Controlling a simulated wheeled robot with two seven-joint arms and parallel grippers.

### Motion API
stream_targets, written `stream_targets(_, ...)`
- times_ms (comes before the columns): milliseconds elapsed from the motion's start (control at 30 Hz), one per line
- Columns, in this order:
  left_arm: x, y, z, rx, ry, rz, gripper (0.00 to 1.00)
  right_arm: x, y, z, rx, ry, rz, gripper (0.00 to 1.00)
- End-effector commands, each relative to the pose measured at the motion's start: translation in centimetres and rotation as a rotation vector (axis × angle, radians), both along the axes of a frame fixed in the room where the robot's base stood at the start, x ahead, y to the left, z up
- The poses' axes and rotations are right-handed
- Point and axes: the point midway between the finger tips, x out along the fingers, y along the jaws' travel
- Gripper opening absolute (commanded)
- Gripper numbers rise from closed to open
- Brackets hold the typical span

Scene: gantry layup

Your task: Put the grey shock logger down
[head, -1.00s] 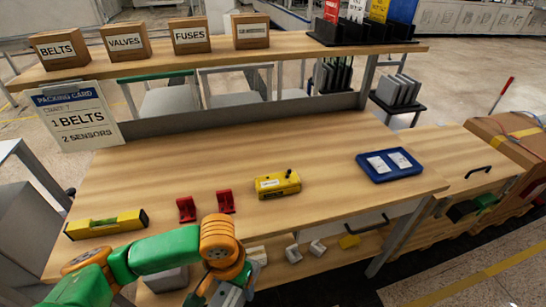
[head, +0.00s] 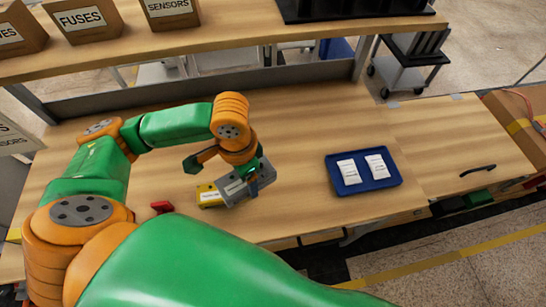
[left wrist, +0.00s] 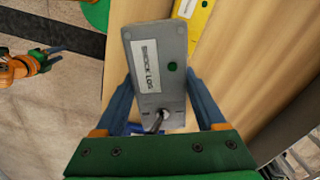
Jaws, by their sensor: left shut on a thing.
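The grey shock logger (head: 240,187) is in my left gripper (head: 262,172), held over the workbench near the yellow device. In the left wrist view the logger (left wrist: 158,68) lies between the two blue fingers of my left gripper (left wrist: 163,112), its "SHOCK LOG" label, green dot and a small metal knob facing the camera. Whether it touches the bench cannot be told. My right gripper (left wrist: 50,56) shows small at the left of the left wrist view, its fingers apart and empty, away from the logger.
The yellow device (head: 209,195) is just left of the logger, partly hidden. A blue tray (head: 392,183) with two white cards lies to the right. A red holder (head: 162,207) is near the front edge. Bare bench (head: 310,125) lies behind.

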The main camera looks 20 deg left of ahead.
Motion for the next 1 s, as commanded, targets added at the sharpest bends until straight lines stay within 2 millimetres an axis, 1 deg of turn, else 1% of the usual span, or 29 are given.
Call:
stream_targets(33,1.0,-1.1,-0.4,-0.005,0.001,-0.001,0.06,0.0,0.0,0.2,0.0,0.001,0.0,0.5)
stream_targets(167,3.6,-3.5,-2.0,-0.001,0.001,-0.002,0.06,0.1,-0.1,0.4,-0.002,-0.001,0.0,0.5)
stream_targets(200,4.1,-4.0,-3.2,-0.001,0.003,0.001,0.06,0.1,-0.1,0.1,-0.002,-0.002,0.0,0.5)
stream_targets(300,5.5,-5.2,-5.6,0.001,0.001,0.0,0.06,0.4,-0.1,-0.2,-0.001,-0.007,0.0,0.5)
stream_targets(400,6.4,-6.0,-7.0,0.0,0.0,0.0,0.06,0.4,-0.1,-0.3,-0.002,-0.009,0.0,0.5)
stream_targets(467,6.8,-6.4,-7.6,-0.001,-0.001,0.0,0.06,0.5,-0.2,-0.4,-0.002,-0.009,0.001,0.5)
stream_targets(500,7.1,-6.6,-8.3,0.002,0.001,0.0,0.06,0.5,-0.2,-0.4,-0.002,-0.01,0.0,0.5)
stream_targets(600,7.0,-6.5,-10.0,0.003,0.001,0.0,0.06,0.5,-0.2,0.1,-0.002,-0.01,0.0,0.5)
stream_targets(667,7.0,-6.5,-10.7,0.002,0.0,0.0,0.06,0.5,-0.2,0.1,-0.002,-0.01,0.0,0.5)
stream_targets(967,7.0,-6.5,-11.1,0.002,-0.001,0.0,0.06,0.5,-0.2,-0.1,-0.002,-0.01,0.001,0.5)
stream_targets(1000,7.0,-6.5,-11.2,0.002,-0.001,0.0,0.75,0.5,-0.2,-0.1,-0.002,-0.01,0.001,0.5)
